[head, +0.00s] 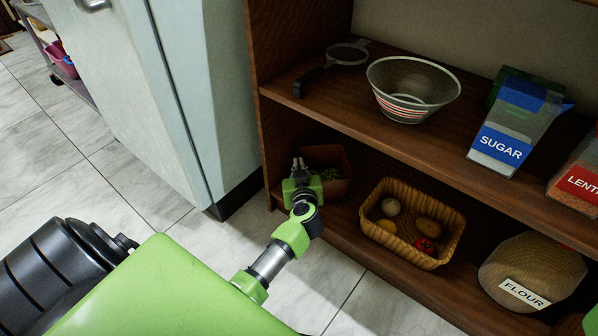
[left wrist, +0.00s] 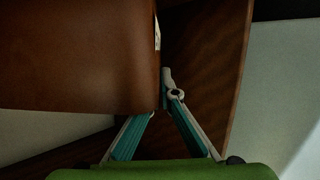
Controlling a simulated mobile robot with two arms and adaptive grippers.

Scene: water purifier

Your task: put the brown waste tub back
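The brown waste tub (head: 341,188) is on the lower shelf at its left end, with some green scraps inside. My left gripper (head: 298,163) is at the tub's left side. In the left wrist view the tub's brown wall (left wrist: 75,55) fills the upper left. The fingers of my left gripper (left wrist: 165,95) slant together at the tub's edge, one finger partly hidden behind the wall, so they look shut on it. Whether the tub's base rests fully on the shelf is hidden. My right gripper is not in view.
A wicker basket (head: 377,233) with food stands right of the tub, and a flour bag (head: 545,262) further right. The upper shelf bears a strainer (head: 347,54), a glass bowl (head: 412,110) and a sugar box (head: 505,139). A pale fridge (head: 190,90) stands left of the shelf.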

